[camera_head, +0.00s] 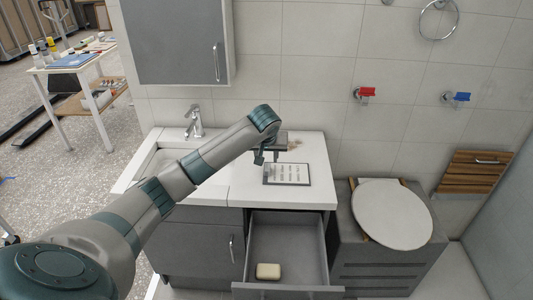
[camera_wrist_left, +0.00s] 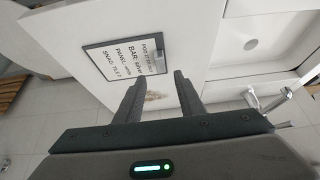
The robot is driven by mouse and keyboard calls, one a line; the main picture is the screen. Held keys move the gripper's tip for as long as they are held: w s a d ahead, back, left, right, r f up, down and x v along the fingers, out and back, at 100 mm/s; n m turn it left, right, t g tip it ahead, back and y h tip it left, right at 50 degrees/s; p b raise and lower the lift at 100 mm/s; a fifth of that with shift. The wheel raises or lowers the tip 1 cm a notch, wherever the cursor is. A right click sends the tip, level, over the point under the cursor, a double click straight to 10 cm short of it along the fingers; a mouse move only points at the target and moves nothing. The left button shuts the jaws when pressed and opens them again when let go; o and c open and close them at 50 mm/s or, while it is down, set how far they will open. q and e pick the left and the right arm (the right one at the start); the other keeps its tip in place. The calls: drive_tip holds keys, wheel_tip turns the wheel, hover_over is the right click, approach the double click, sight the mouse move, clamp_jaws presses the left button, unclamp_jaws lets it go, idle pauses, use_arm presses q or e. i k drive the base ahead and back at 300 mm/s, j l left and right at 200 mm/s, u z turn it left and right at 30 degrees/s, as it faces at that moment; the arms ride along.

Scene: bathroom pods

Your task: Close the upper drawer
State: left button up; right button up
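The upper drawer (camera_head: 287,291) is grey and stands pulled out from the cabinet below the white countertop, at the bottom middle of the head view. A pale bar of soap (camera_head: 268,271) lies inside it. My left gripper (camera_head: 268,156) is above the countertop, behind and higher than the open drawer, touching nothing that I can see. In the left wrist view the gripper (camera_wrist_left: 159,80) has its two fingers apart with nothing between them. The drawer is not visible in that view. My right gripper is not in view.
A framed sign (camera_head: 287,174) lies on the countertop (camera_head: 265,197) below my left gripper. A faucet (camera_head: 194,121) and sink are at the left, under a wall cabinet (camera_head: 178,40). A toilet (camera_head: 392,214) stands right of the drawer. My left arm crosses above the sink.

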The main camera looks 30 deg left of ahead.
sight(295, 242)
drive_tip(key=u, duration=0.75)
